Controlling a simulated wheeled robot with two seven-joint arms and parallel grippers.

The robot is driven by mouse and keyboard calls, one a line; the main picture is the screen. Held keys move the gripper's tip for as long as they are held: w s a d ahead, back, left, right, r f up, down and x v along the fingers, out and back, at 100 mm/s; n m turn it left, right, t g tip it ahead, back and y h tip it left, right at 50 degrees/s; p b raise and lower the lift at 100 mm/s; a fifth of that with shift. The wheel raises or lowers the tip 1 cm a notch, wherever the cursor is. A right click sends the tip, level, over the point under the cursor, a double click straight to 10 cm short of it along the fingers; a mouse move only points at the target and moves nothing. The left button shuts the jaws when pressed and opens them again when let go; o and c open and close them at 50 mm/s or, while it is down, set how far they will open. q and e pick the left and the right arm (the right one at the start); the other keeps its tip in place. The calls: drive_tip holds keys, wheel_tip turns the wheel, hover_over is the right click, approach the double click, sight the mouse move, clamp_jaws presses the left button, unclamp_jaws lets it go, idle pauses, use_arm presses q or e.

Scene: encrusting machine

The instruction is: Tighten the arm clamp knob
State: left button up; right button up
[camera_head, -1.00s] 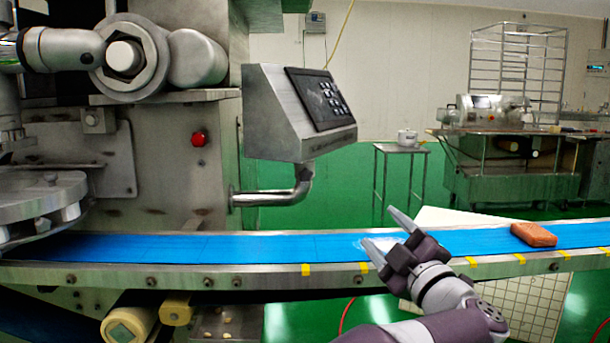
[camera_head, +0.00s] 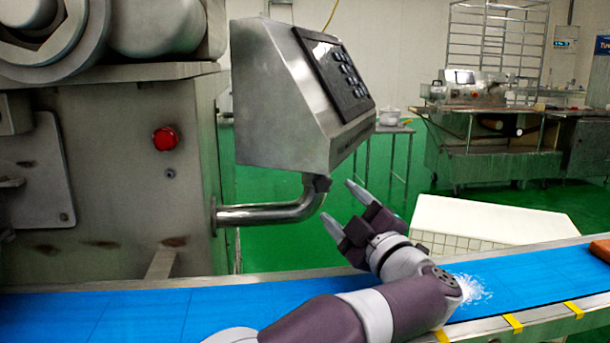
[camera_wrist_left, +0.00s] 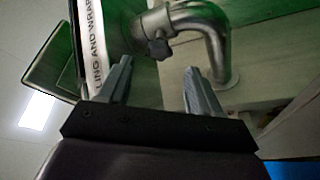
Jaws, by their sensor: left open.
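The arm clamp knob (camera_head: 318,184) is a small dark knob under the control box (camera_head: 290,110), where the bent steel pipe arm (camera_head: 275,213) meets it. In the left wrist view the knob (camera_wrist_left: 158,48) shows on the pipe, ahead of the fingers and nearer the left one. My left gripper (camera_head: 339,202) is open and empty, just right of the knob and slightly lower in the head view. In the left wrist view, the gap between its fingertips (camera_wrist_left: 157,68) lies a little below the knob in the picture. No contact shows. My right gripper is not in view.
A blue conveyor belt (camera_head: 130,318) runs below my left arm. The machine body (camera_head: 120,190) with a red button (camera_head: 165,139) stands left. A brown block (camera_head: 600,249) lies on the belt at the right edge. Green floor (camera_head: 270,250) shows behind the belt.

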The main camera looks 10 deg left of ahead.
sight(324, 186)
use_arm(q)
drive_tip(key=b+x, duration=0.2)
drive_tip(key=x, duration=0.5)
drive_tip(key=shift+w+a, duration=0.15)
drive_tip(key=shift+w+a+r, duration=0.1)
drive_tip(key=shift+w+a, duration=0.05)
drive_tip(key=shift+w, duration=0.05)
drive_tip(key=c, duration=1)
drive_tip(key=m+p, duration=0.2)
drive_tip(key=shift+r+m+t, duration=0.3)
drive_tip(key=shift+m+t, duration=0.1)
drive_tip(key=shift+c, duration=0.2)
drive_tip(key=shift+f+m+p, duration=0.15)
drive_tip(key=shift+m+p, duration=0.15)
drive_tip(key=shift+f, duration=0.15)
